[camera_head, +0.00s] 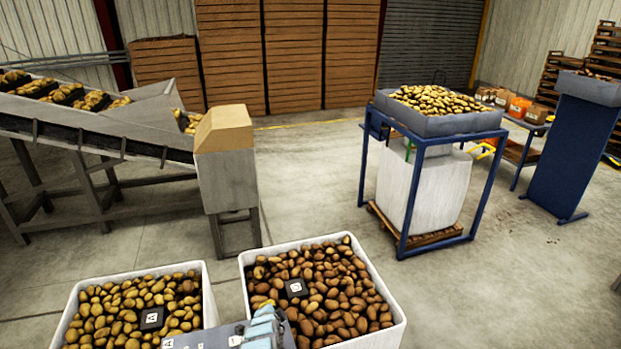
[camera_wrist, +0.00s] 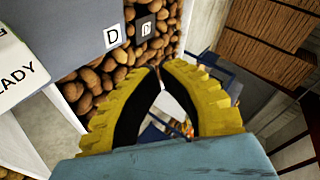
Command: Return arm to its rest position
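My gripper (camera_wrist: 163,68) shows in the wrist view with two thick yellow, ribbed fingers with black inner faces. The fingers curve inward and their tips come nearly together, with nothing held between them. Its light blue body fills the bottom of that view. In the head view a light blue part of my arm (camera_head: 265,328) shows at the bottom edge, in front of the right potato crate (camera_head: 398,318).
A left potato crate (camera_head: 207,290) stands beside it. A grey box labelled D (camera_wrist: 85,25) is close to the fingers in the wrist view. A conveyor (camera_head: 95,140) is at left, a blue-framed potato hopper (camera_head: 440,127) at right.

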